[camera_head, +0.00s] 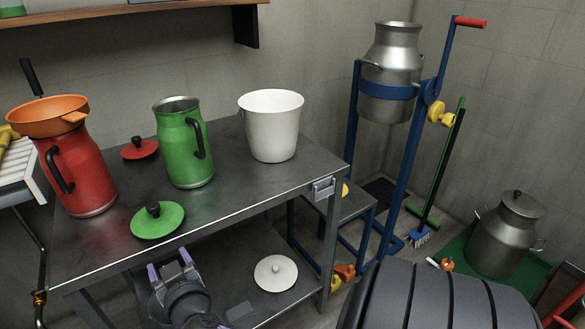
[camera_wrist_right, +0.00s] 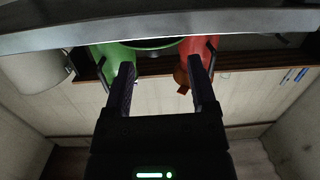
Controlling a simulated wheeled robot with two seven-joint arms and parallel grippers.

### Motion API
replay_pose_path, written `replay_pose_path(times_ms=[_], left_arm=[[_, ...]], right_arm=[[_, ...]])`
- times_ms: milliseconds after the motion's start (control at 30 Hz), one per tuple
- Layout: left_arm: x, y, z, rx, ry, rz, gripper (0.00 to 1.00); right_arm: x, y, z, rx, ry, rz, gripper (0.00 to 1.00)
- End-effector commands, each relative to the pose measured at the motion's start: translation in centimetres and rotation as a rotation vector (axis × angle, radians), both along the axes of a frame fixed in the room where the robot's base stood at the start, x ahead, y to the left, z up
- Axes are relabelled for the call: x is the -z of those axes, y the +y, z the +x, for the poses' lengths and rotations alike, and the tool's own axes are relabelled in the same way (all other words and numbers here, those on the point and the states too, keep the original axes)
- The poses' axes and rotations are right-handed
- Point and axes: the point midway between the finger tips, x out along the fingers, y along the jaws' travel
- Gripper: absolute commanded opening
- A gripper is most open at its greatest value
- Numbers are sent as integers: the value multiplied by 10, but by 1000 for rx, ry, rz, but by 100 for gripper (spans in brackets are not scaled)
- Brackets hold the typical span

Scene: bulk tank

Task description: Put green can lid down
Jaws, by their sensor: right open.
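The green can lid (camera_head: 158,221), a flat disc with a black knob, lies knob up on the steel table (camera_head: 235,190) near its front edge. The green can (camera_head: 184,145) stands open behind it, with a black handle. My right gripper (camera_head: 170,266) is open and empty, in front of the table's front edge and apart from the lid. In the right wrist view its two fingers (camera_wrist_right: 163,80) are spread with nothing between them. My left gripper is not in view.
A red can (camera_head: 77,172) with an orange funnel (camera_head: 47,115), a red lid (camera_head: 139,149) and a white bucket (camera_head: 271,125) stand on the table. A white lid (camera_head: 276,273) lies on the lower shelf. The table's right front is clear.

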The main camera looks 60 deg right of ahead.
Motion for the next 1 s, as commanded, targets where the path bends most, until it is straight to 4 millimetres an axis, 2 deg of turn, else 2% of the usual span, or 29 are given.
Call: replay_pose_path(times_ms=[33,67,100,167,200,233,267,300,333,400,433,500,567,667,1000], left_arm=[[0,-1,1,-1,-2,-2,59],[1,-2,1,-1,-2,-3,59],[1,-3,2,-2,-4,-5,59],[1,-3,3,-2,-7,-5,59],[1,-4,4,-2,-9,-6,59],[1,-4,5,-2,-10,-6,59],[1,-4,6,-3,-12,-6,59],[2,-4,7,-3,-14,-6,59],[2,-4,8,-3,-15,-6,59],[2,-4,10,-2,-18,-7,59],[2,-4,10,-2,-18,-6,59],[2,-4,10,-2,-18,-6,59],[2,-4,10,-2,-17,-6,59],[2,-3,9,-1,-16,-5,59],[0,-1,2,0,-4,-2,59]], right_arm=[[48,8,-9,-44,140,6,73],[85,15,-20,-83,248,10,73],[135,24,-43,-137,401,21,73],[207,36,-92,-217,629,40,73],[248,42,-132,-266,774,58,73],[274,45,-166,-299,878,71,73],[297,47,-201,-329,977,85,73],[320,49,-248,-364,1099,106,73],[333,49,-283,-383,1185,122,73],[351,46,-355,-418,1349,151,73],[354,44,-381,-429,1406,161,73],[357,40,-427,-443,1506,181,73],[356,38,-451,-450,1557,191,73],[355,36,-466,-453,1589,196,73],[355,36,-465,-453,1587,196,73]])
